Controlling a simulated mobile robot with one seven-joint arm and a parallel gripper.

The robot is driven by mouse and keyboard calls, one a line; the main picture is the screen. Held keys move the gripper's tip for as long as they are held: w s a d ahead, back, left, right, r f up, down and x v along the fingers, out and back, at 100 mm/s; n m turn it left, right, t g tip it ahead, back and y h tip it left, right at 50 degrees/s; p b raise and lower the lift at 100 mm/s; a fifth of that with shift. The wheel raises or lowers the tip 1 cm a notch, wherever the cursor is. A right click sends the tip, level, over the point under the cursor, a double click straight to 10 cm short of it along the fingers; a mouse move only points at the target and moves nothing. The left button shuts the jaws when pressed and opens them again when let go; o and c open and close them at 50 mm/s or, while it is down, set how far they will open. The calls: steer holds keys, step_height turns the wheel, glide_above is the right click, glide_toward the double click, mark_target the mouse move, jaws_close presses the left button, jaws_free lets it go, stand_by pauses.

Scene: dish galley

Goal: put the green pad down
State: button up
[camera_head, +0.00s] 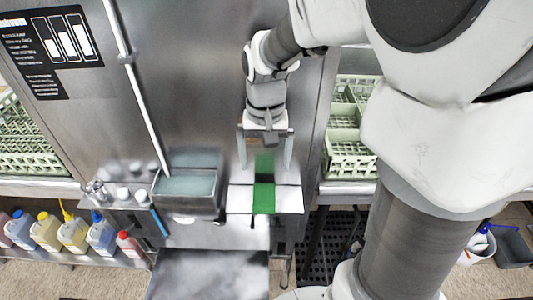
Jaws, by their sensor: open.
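The green pad (264,199) lies on a pale ledge (288,200) at the front of the steel machine, in the middle of the head view. It looks flat, and a darker green patch behind it on the steel looks like its reflection. My gripper (264,168) is above and behind the pad, pointing down with its two fingers spread apart. The gripper is open and nothing shows between its fingers. The fingertips look apart from the pad, though the exact gap is hard to judge from this view.
A steel basin (186,186) with a thin upright pipe stands left of the ledge. Several coloured bottles (72,234) stand on a low shelf at left. Green dish racks (350,140) are right of the machine. A steel surface (208,275) lies below in front.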

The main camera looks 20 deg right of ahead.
steer(key=s+r+n+t, duration=0.3)
steer(key=s+r+t, duration=0.2)
steer(key=s+r, duration=0.5)
steer(key=s, duration=0.3)
stand_by(1.0)
